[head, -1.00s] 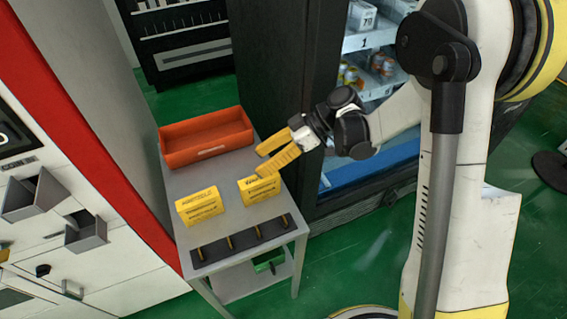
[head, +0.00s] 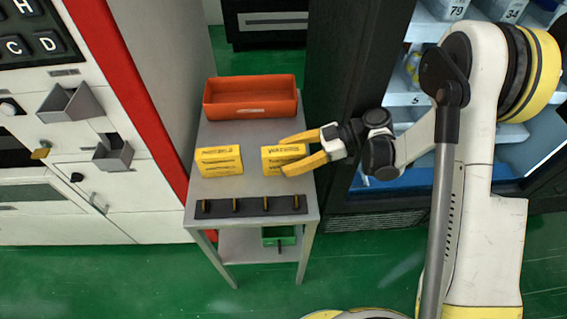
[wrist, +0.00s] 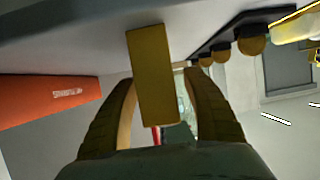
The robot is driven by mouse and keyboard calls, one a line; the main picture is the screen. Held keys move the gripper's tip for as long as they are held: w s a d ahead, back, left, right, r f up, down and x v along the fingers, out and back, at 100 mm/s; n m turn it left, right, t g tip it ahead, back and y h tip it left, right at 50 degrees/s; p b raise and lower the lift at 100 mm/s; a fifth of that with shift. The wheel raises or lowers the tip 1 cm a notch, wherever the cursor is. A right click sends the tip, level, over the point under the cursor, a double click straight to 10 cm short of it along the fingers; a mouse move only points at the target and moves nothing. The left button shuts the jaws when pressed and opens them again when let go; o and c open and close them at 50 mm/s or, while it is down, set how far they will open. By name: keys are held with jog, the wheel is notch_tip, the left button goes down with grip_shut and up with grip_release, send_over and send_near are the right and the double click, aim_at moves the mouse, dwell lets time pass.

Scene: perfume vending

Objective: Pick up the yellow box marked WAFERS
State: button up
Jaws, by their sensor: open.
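Two yellow boxes stand on the grey table. The right one (head: 279,157) has dark lettering that seems to read WAFERS, though it is small. The left box (head: 218,160) has other lettering that I cannot read clearly. My gripper (head: 287,156) comes in from the right at the right box, its yellow fingers open, one at the far side and one at the near side. In the wrist view, the plain end of the right box (wrist: 153,75) lies between the two open fingers (wrist: 157,85), closer to the left finger. I cannot tell whether they touch.
An orange tray (head: 250,112) stands behind the boxes. A dark strip with several small yellow hooks (head: 250,206) runs along the table's front edge. A vending machine (head: 75,130) is at left and a dark-framed display cabinet (head: 362,60) at right.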

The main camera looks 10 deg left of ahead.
jog(key=shift+s+a+f, duration=0.1)
jog(key=shift+a+f, duration=0.15)
jog(key=shift+a, duration=0.1)
jog(key=shift+r, duration=0.1)
grip_shut()
jog(key=shift+r, duration=0.15)
